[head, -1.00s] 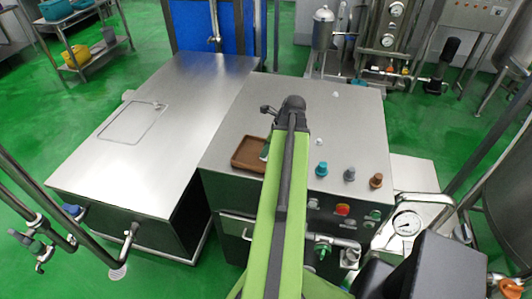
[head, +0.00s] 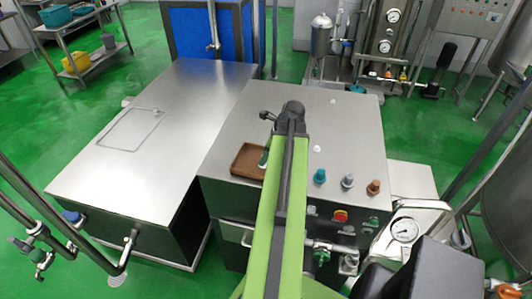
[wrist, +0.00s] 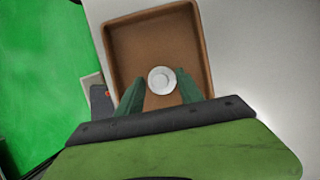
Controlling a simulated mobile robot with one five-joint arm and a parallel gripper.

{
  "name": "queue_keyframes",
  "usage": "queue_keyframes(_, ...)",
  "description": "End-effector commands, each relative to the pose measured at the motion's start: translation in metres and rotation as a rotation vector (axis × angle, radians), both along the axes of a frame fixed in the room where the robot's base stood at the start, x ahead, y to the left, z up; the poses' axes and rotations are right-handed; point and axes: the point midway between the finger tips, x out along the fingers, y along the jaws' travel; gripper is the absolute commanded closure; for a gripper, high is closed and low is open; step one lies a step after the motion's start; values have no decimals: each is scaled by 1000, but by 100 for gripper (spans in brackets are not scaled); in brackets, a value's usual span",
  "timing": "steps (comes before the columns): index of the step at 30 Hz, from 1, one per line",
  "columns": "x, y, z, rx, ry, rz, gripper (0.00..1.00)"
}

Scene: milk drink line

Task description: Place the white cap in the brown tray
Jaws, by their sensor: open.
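The brown tray (head: 236,174) sits on the front-left part of the steel cabinet top, partly hidden by my arm in the head view. In the wrist view the tray (wrist: 117,60) lies right below my gripper (wrist: 160,82). The round white cap (wrist: 162,80) shows within the tray's outline, between my fingertips. My fingers are spread, with a gap on each side of the cap, and it appears to lie on the tray floor. In the head view my arm hides the cap.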

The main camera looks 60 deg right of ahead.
Motion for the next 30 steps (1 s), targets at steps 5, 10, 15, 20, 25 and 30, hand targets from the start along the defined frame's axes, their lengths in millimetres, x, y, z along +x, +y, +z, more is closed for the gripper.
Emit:
queue_keyframes(5, -13, -3, 43, 0, 0, -1, 56)
queue_keyframes(10, -28, -6, 81, -1, 0, -1, 56)
queue_keyframes(15, -39, -9, 101, 0, 0, -2, 56)
queue_keyframes(20, -41, -10, 101, 0, 0, 0, 56)
queue_keyframes(25, -41, -10, 100, -1, 0, -1, 56)
queue_keyframes(30, -9, 13, 98, -37, 12, 157, 56)
